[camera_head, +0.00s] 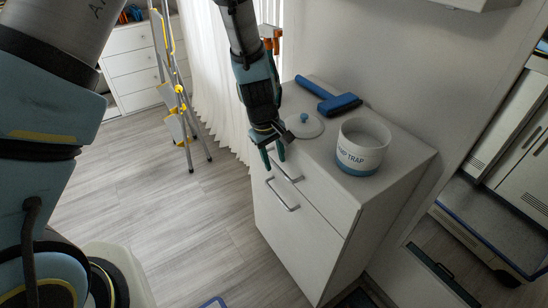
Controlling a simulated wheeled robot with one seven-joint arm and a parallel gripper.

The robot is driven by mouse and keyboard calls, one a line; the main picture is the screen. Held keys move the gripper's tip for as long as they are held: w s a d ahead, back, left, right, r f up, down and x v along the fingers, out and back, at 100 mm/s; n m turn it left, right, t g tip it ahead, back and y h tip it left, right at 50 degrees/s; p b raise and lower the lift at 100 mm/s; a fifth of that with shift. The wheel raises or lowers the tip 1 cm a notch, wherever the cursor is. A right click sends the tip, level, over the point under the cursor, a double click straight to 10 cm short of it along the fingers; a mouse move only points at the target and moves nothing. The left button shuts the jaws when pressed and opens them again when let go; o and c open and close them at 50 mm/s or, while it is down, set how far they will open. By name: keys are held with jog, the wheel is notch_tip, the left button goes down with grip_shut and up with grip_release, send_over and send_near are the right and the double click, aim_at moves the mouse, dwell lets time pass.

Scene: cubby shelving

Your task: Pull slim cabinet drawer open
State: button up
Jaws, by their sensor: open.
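A slim white cabinet (335,215) stands against the wall right of centre in the head view. Its front has a shallow upper drawer (325,203) with a bar handle (291,172), and a taller panel below with a second bar handle (281,196). Both fronts look closed. My gripper (273,163) is open, pointing down by the cabinet's front upper left edge, near the upper handle. I cannot tell whether its fingers touch the handle. They partly cover the left end of the cabinet front.
On the cabinet top are a white pot (362,150), a blue-handled tool (338,101) and a round lid with a blue knob (304,124). A yellow and grey stepladder (180,100) stands at the back left, by a white curtain (216,75).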

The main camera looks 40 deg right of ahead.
grip_shut()
dwell(0.3)
dwell(1.1)
